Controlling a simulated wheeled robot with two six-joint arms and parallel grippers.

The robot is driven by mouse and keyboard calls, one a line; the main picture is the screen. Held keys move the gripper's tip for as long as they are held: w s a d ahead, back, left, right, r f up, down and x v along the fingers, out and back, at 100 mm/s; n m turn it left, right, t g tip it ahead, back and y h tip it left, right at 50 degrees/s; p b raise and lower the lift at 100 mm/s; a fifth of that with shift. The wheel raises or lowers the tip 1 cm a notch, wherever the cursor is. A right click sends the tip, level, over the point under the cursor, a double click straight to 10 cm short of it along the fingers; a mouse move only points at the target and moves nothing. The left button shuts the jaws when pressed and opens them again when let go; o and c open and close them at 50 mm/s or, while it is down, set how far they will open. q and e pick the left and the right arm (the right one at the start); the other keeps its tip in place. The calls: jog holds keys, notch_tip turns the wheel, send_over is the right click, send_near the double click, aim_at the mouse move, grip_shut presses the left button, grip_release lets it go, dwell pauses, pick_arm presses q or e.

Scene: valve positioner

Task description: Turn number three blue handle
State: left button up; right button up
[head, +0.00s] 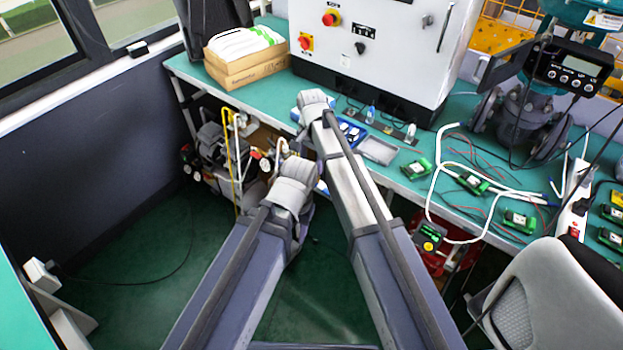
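I cannot make out a blue handle or a number three mark in the head view. Small valve fittings and gauges (262,163) with a yellow hose (228,150) sit under the left part of the bench, partly behind my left arm. My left arm reaches up from the bottom, and its wrist (290,188) is in front of this equipment. My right arm reaches farther, and its wrist (314,103) is over the bench's front edge. Both grippers are hidden beyond the wrists, so their fingers do not show.
A green-topped bench (190,68) carries a cardboard box (245,68), a white control cabinet (385,50), a grey tray (378,150) and circuit boards with loose wires. A large valve (515,115) stands at right. A grey chair (560,300) is at lower right. Green floor (140,250) is open at left.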

notch_tip(320, 180, down, 7)
jog(key=b, duration=0.6)
jog(key=shift+f+b, duration=0.1)
jog(key=shift+b, duration=0.25)
